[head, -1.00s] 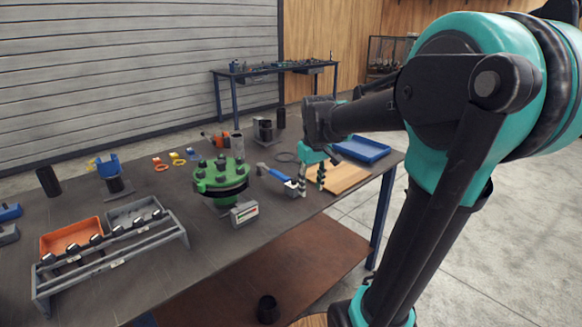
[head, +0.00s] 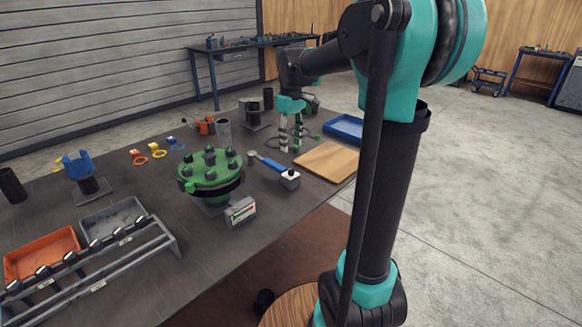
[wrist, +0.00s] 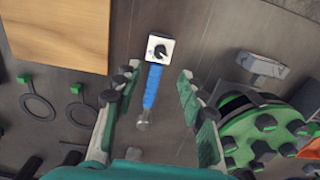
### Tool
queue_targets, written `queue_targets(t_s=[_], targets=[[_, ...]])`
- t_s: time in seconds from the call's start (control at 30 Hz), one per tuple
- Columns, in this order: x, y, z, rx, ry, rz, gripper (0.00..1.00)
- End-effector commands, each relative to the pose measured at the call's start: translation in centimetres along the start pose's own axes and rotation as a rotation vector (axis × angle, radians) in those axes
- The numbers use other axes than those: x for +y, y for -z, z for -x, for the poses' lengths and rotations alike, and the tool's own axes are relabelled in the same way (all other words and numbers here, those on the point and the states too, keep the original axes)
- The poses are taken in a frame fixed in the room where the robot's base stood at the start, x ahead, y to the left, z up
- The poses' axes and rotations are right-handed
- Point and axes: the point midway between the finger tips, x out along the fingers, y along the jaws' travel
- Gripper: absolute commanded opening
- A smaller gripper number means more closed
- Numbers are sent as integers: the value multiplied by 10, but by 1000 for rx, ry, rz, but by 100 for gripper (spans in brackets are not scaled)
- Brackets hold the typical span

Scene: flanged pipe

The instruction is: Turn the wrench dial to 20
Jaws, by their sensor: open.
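The wrench lies on the dark table. Its blue handle (head: 272,165) runs from a metal head (head: 253,154) to a white box with a black dial knob (head: 290,178). In the wrist view the dial (wrist: 160,50) is beyond the fingertips, with the blue handle (wrist: 152,87) and metal head (wrist: 143,120) between the fingers in the picture. The dial's numbers are too small to read. My gripper (head: 290,150) is open and empty, behind the dial in the head view. In the wrist view my gripper (wrist: 158,76) points down, one finger on each side, not touching the wrench.
A green flange (head: 210,172) with black bolts stands left of the wrench, with a small display box (head: 240,212) in front. A wooden board (head: 327,162) and blue tray (head: 345,127) lie right. Rings with green tabs (wrist: 38,107) lie near the wrench.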

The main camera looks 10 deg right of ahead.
Motion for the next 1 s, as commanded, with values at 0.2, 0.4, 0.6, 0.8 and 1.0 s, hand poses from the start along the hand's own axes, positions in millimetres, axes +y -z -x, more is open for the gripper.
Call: queue_targets(t_s=[0.2,0.4,0.6,0.8,1.0], targets=[[0,0,-45,0,0,0,41],[0,0,-78,0,0,-1,41],[0,0,-97,0,0,-1,41],[0,0,-101,0,0,-1,41],[0,0,-101,0,0,-1,36]])
